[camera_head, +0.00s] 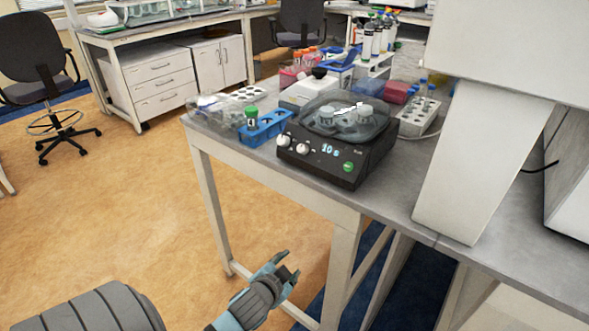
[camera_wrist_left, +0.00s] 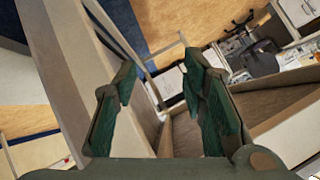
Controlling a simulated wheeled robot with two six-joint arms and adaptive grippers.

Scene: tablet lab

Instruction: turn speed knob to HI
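A black tabletop device (camera_head: 325,165) with a clear domed lid stands near the front corner of the grey bench. Its front panel has two white knobs, a left knob (camera_head: 283,141) and a right knob (camera_head: 303,148). I cannot read which is the speed knob or where they point. A display (camera_head: 330,150) reads about "10 s", and a green button (camera_head: 347,167) sits at the right. My left gripper (camera_head: 287,265) is below bench height in front of the bench, well apart from the device. In the left wrist view its fingers (camera_wrist_left: 160,75) are spread and empty. My right gripper is out of view.
A blue rack (camera_head: 262,130) holding a green-capped tube stands left of the device. A grey tube rack (camera_head: 418,117) is at its right. A large white housing (camera_head: 480,160) occupies the bench's right side. The floor (camera_head: 130,210) left of the bench is clear.

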